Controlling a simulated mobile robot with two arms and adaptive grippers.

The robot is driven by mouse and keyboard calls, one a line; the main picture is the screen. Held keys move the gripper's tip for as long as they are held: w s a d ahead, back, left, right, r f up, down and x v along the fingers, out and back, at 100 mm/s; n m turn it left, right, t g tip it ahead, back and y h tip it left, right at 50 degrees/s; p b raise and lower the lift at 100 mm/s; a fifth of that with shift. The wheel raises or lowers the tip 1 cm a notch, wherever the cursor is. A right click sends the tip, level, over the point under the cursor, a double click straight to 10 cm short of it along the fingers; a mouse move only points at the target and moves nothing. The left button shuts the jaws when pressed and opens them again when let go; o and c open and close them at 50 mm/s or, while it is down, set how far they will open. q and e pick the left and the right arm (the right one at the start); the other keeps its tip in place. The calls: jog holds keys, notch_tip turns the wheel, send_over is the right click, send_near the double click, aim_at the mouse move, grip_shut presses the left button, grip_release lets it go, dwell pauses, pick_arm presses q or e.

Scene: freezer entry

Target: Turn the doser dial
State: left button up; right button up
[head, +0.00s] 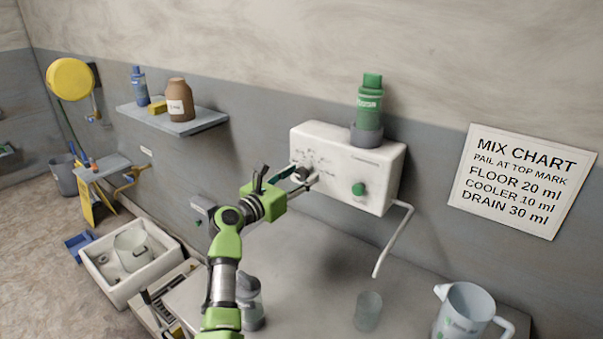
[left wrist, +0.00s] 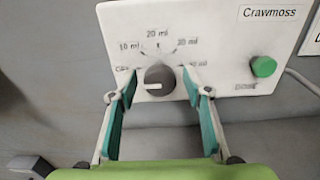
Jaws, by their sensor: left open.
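The white doser box (head: 335,150) is on the wall, with a dark dial (left wrist: 160,80) on its front left. In the left wrist view, labels for 10, 20 and 30 ml arc above the dial, and a finger partly covers one at right. The dial's white mark points left, near a partly readable label. My left gripper (head: 303,177) is open, with a fingertip on either side of the dial and gaps visible between. A green button (left wrist: 263,67) is right of the dial. A green bottle (head: 370,103) stands upside down on the box. My right gripper is out of view.
A bent spout (head: 393,240) hangs from the box above a clear cup (head: 368,311) on the counter. A jug (head: 463,312) stands at right. The mix chart (head: 522,180) is on the wall. A shelf (head: 185,126) with bottles is at left.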

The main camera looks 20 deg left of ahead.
pick_arm(q)
jog(key=shift+w+d, duration=0.1)
jog(key=shift+w, duration=0.3)
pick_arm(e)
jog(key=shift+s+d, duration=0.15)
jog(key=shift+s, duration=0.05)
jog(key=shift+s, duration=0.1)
pick_arm(q)
jog(key=c, duration=1.1)
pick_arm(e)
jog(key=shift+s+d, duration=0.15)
